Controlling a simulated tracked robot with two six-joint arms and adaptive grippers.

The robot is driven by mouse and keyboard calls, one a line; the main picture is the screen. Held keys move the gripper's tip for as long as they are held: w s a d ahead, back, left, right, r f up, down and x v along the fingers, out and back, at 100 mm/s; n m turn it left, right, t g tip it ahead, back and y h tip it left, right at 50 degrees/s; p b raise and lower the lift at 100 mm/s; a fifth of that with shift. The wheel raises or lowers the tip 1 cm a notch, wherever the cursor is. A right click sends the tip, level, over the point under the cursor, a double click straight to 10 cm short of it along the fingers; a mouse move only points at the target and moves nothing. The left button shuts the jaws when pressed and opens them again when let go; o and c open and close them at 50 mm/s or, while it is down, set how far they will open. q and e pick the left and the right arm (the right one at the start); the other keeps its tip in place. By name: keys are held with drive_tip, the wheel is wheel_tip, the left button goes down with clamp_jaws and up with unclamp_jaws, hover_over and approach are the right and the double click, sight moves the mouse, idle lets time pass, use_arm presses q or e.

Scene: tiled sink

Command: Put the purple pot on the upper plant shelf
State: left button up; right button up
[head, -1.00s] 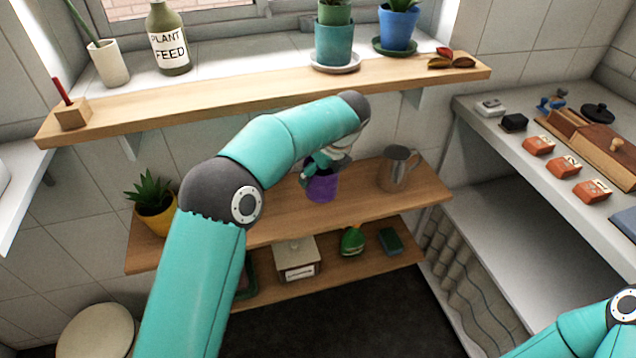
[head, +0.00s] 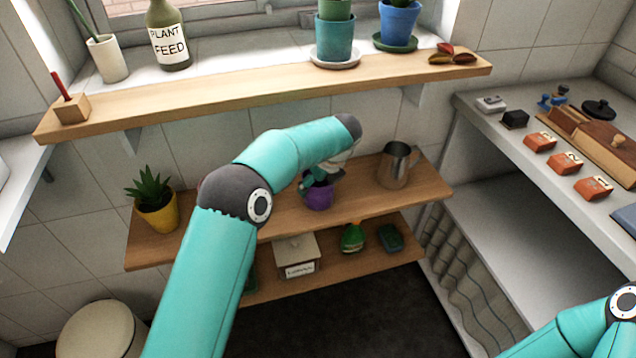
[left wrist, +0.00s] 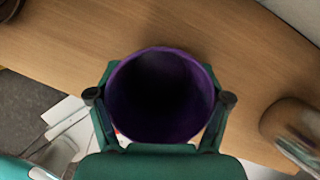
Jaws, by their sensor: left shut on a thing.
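The purple pot (head: 319,196) is at the front part of the middle wooden shelf (head: 285,215), left of a metal pitcher. My left gripper (head: 318,179) is shut on the pot, coming from above and partly covering it. In the left wrist view, the pot (left wrist: 160,96) looks empty and dark inside, with a gripper finger on each side of its rim. I cannot tell whether its base touches the shelf. The long top wooden shelf (head: 270,92) runs below the window. My right gripper is out of view; only part of that arm shows at lower right.
A yellow pot with a plant (head: 155,215) stands at the shelf's left and the metal pitcher (head: 396,166) at its right. The lower shelf holds a white box (head: 297,257), a green bottle (head: 352,238) and a sponge (head: 390,238). The top shelf's middle is clear.

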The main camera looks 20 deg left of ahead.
use_arm(q)
drive_tip(key=o, duration=1.5)
drive_tip(key=shift+o, duration=0.2)
drive_tip(key=v, duration=0.7)
drive_tip(key=shift+r+p, duration=0.3)
drive_tip(key=shift+p, duration=0.05)
drive_tip(key=shift+s+d, duration=0.1)
drive_tip(key=shift+d, duration=0.05)
